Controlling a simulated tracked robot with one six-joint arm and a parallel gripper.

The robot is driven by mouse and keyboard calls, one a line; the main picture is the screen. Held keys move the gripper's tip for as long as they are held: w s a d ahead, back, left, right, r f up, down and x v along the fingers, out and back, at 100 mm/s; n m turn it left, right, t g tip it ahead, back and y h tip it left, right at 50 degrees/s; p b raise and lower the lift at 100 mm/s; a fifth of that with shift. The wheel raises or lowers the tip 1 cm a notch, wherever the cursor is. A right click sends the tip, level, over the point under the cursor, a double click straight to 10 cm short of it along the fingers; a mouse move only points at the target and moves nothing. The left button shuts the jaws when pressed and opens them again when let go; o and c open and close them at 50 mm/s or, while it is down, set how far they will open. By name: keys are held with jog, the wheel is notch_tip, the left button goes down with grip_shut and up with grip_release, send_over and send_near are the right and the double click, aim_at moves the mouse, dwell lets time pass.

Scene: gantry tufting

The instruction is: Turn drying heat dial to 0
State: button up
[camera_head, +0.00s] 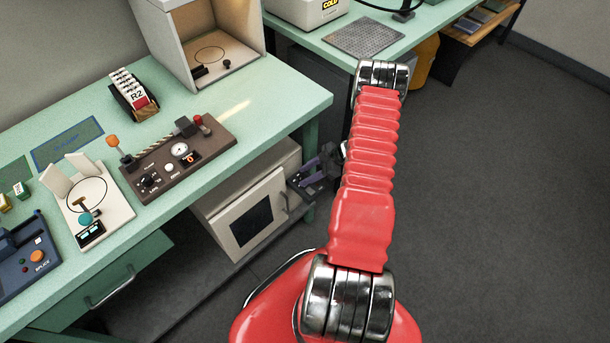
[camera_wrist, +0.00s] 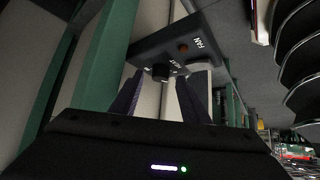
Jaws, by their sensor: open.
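In the wrist view a dark control panel (camera_wrist: 175,50) carries the lettering HEAT and FAN. The black heat dial (camera_wrist: 160,72) sits at the panel's lower edge beside the word HEAT; the numbers around it are too small and dim to read. My gripper (camera_wrist: 159,79) is open, with one dark purple finger on each side of the dial in the picture. I cannot tell whether the fingers touch it. In the head view my gripper (camera_head: 316,172) is beside the white cabinet (camera_head: 250,215) under the bench; the dial is hidden there.
A brownish round knob or button (camera_wrist: 183,47) sits beside FAN on the panel. A green bench leg (camera_wrist: 105,60) stands close on the left. The green bench (camera_head: 270,95) above holds a brown dial box (camera_head: 205,150) and other devices. The grey floor (camera_head: 500,200) at right is clear.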

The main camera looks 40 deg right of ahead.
jog(key=v, duration=1.2)
jog(key=shift+s+d+r, duration=0.15)
jog(key=shift+d+r, duration=0.05)
